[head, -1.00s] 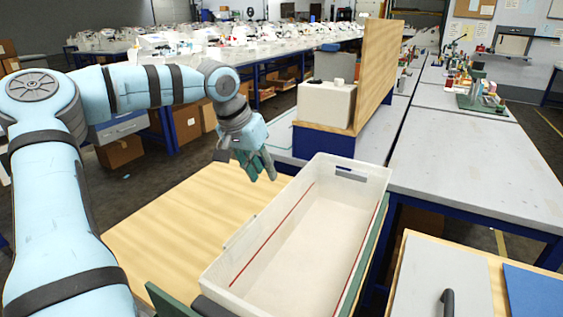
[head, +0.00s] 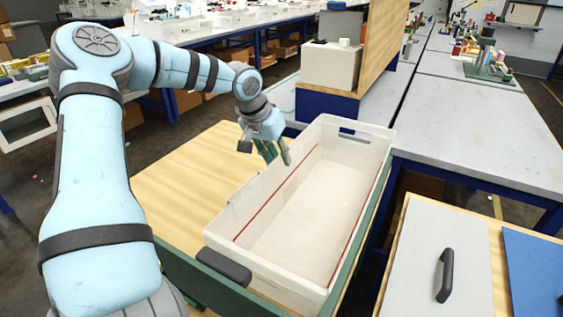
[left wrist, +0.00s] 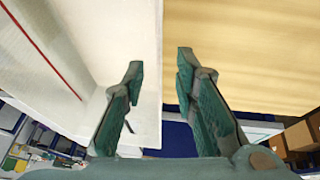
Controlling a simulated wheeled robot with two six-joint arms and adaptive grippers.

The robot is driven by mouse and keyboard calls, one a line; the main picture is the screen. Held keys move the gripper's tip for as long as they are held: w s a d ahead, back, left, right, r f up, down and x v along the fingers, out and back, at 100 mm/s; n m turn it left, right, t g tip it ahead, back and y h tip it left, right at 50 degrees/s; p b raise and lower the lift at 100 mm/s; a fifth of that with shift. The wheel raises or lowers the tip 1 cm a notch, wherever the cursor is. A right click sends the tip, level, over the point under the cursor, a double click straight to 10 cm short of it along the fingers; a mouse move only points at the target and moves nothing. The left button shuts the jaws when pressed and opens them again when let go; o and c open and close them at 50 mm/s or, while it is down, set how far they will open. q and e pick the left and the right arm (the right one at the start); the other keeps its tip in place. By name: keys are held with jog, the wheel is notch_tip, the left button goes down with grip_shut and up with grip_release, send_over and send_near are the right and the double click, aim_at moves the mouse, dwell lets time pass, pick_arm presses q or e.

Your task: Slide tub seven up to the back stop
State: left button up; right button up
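The tub (head: 300,215) is a long, pale, open-topped bin with a red line along its inner sides. It appears empty, and I see no number on it. Its near end has a dark handle (head: 224,266). My left gripper (head: 276,152) is open at the far part of the tub's left wall. In the left wrist view the open fingers (left wrist: 158,90) lie on either side of the wall's edge, one over the pale tub and one over the wood. I cannot tell whether they touch it. No back stop can be singled out with certainty. My right gripper is out of view.
A wooden board (head: 180,185) lies left of the tub. Green rails (head: 200,282) run along its near end and right side. Behind stand a blue block (head: 325,104), a white box (head: 330,65) and an upright wooden panel (head: 382,45). A grey lid with handle (head: 430,250) lies at right.

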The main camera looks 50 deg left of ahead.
aim_at(282, 167)
pick_arm(q)
jog(key=shift+b+x, duration=0.3)
jog(key=shift+x, duration=1.55)
grip_shut()
jog(key=shift+o, duration=0.2)
grip_release()
